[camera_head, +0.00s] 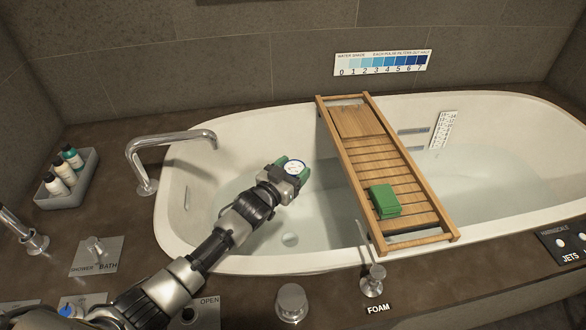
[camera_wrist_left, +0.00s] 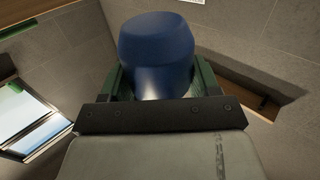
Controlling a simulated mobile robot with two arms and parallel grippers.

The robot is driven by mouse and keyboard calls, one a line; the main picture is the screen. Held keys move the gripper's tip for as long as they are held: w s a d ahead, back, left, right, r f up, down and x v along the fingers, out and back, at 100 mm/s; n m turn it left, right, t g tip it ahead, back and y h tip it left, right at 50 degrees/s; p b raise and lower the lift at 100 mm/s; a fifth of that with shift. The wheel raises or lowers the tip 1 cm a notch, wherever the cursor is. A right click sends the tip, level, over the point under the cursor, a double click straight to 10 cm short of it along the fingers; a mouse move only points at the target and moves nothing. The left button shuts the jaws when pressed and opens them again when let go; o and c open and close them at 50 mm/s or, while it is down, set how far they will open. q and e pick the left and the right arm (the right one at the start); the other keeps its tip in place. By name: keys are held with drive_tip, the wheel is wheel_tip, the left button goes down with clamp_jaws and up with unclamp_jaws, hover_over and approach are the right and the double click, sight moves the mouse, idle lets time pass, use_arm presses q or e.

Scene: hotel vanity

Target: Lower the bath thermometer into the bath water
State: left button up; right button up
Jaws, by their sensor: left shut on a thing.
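The bath thermometer (camera_head: 294,167) shows a round white dial in the head view. In the left wrist view its blue body (camera_wrist_left: 157,52) fills the space between the green fingers. My left gripper (camera_head: 291,171) is shut on it, over the left part of the tub, left of the wooden tray. The bath water (camera_head: 322,213) is clear and lies in the white tub (camera_head: 240,124). I cannot tell whether the thermometer's lower end touches the water; my gripper hides it. My right gripper is not in view.
A wooden bath tray (camera_head: 366,152) spans the tub, with a folded green cloth (camera_head: 385,201) on it. A chrome spout (camera_head: 170,139) reaches over the left rim. A grey caddy with bottles (camera_head: 68,182) stands at left. Knobs (camera_head: 291,302) line the front ledge.

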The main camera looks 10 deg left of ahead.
use_arm(q)
drive_tip(key=o, duration=1)
drive_tip(key=shift+o, duration=0.2)
drive_tip(key=shift+s, duration=0.1)
drive_tip(key=shift+s+a, duration=0.1)
drive_tip(key=shift+s, duration=0.15)
drive_tip(key=p+v, duration=0.2)
drive_tip(key=v, duration=0.8)
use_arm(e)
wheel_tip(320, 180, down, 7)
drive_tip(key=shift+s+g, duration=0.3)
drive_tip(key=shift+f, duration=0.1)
